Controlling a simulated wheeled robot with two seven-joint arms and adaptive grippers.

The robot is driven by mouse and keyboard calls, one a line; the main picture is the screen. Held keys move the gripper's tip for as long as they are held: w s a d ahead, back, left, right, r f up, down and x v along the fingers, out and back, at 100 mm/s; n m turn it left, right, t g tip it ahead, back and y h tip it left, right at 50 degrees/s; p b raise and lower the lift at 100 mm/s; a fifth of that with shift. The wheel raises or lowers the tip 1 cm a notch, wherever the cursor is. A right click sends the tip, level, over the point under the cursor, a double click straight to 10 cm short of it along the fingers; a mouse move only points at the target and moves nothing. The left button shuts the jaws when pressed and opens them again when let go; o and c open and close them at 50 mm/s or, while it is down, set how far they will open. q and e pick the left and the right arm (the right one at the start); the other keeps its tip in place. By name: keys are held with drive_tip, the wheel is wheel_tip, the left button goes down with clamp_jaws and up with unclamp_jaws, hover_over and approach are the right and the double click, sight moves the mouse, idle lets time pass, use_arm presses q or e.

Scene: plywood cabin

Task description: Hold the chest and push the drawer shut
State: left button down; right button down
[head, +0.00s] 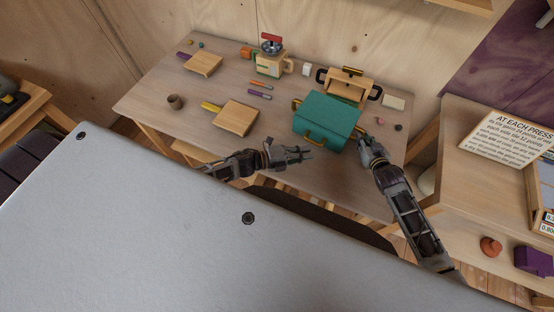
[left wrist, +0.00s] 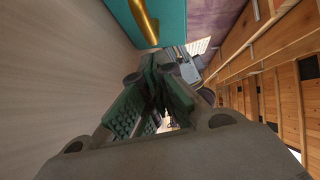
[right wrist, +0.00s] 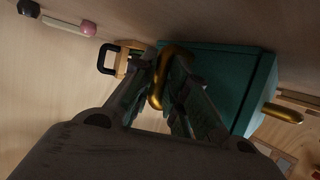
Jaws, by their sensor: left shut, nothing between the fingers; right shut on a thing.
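The teal chest (head: 325,112) stands near the right end of the table. A brass handle (head: 318,141) is on its near face and another (head: 296,103) on its left side. My right gripper (head: 364,138) is shut on the right-side brass handle (right wrist: 157,92), with the chest (right wrist: 222,75) beyond it. My left gripper (head: 308,153) is shut and empty, just in front of the near face. In the left wrist view, the near-face brass handle (left wrist: 146,20) is ahead of its fingertips (left wrist: 160,68), apart from them. I cannot tell how far the drawer stands out.
A wooden box with black handles (head: 349,84) stands close behind the chest. Small round items (head: 398,127) lie right of the chest.

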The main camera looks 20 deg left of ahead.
use_arm(q)
drive_tip(key=shift+s+a+r, duration=0.1)
drive_tip(key=shift+s+a, duration=0.05)
drive_tip(key=shift+s, duration=0.6)
drive_tip(key=shift+v, duration=4.8)
use_arm(e)
drive_tip(key=c, duration=1.3)
unclamp_jaws()
drive_tip(key=shift+s+d, duration=0.1)
drive_tip(key=shift+v, duration=5.9)
drive_tip(key=shift+r, duration=0.1)
